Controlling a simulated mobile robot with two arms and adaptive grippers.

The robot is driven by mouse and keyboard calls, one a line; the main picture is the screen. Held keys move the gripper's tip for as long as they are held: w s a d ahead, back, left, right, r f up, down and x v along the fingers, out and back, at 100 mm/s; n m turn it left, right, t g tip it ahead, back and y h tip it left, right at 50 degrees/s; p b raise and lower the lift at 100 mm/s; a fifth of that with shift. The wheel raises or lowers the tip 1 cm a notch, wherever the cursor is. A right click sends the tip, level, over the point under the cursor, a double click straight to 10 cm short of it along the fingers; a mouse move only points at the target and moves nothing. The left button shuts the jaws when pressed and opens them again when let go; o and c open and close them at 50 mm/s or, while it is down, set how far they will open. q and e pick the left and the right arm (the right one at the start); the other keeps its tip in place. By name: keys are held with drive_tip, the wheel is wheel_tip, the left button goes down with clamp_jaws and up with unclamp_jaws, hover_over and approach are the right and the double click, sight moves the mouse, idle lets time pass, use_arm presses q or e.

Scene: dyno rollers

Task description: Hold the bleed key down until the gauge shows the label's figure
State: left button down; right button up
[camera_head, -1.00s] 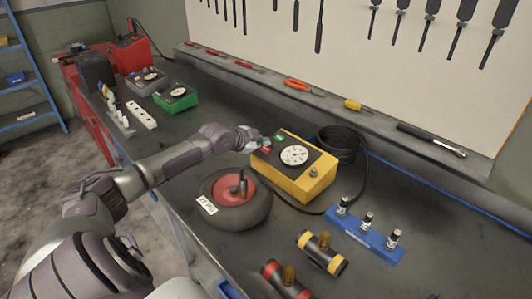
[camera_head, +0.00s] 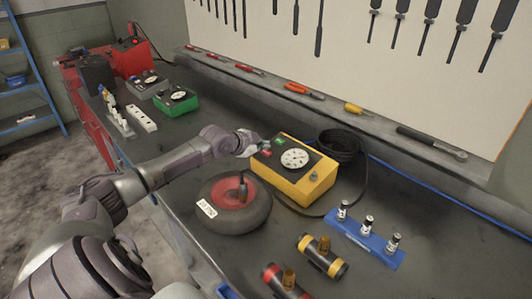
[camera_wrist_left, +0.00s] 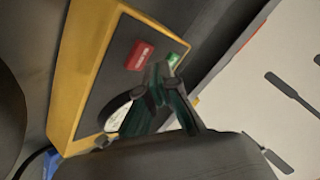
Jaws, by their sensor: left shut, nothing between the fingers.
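A yellow box (camera_head: 292,183) on the bench carries a round dial gauge (camera_head: 295,158), a red key (camera_head: 266,153) and a green key (camera_head: 280,141). The needle is too small to read. A tyre (camera_head: 236,217) with a red hub lies in front, with a white label (camera_head: 207,208) whose figure I cannot read. My left gripper (camera_head: 260,147) is shut and empty, close to the red key. In the left wrist view its fingers (camera_wrist_left: 157,84) lie over the panel between the red key (camera_wrist_left: 139,56) and the green key (camera_wrist_left: 173,58), partly hiding the gauge (camera_wrist_left: 118,115). Contact cannot be told.
A blue rack (camera_head: 365,238) with several small bottles and two banded cylinders (camera_head: 323,255) stand at the front right. A black hose coil (camera_head: 340,145) lies behind the box. A green gauge box (camera_head: 176,101) and a white strip (camera_head: 142,118) sit at the far left.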

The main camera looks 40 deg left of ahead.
use_arm(q)
drive_tip(key=shift+f, duration=0.15)
drive_tip(key=shift+w+f, duration=0.1)
drive_tip(key=shift+f, duration=0.15)
drive_tip(key=shift+f+b, duration=0.45)
idle(7.2)
